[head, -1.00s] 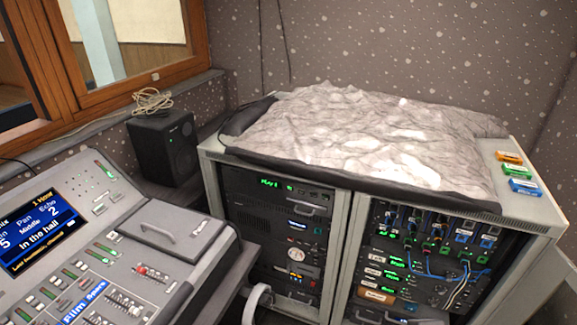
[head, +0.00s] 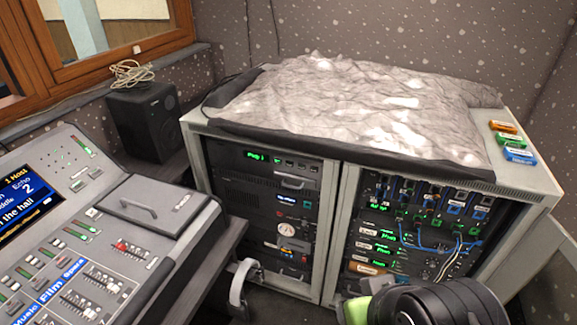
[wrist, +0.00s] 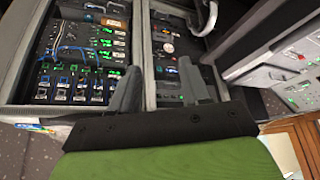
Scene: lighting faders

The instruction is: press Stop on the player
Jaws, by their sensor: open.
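The player (head: 268,161) is the top unit in the left bay of the grey rack, with a green lit display and a row of small buttons to its right. The button labels are too small to read, so I cannot tell which is Stop. My gripper (wrist: 159,65) is open and empty in the wrist view, its two grey fingers apart in front of the rack. In the head view only part of my arm, black and green, shows at the bottom right; the fingers are out of sight there.
The grey mixing desk (head: 100,220) stands at the left, with a black speaker (head: 142,122) behind it. Headphones (head: 240,283) hang low between desk and rack. The right bay holds patch cables (head: 440,247). A crumpled grey cover (head: 350,105) lies on the rack top.

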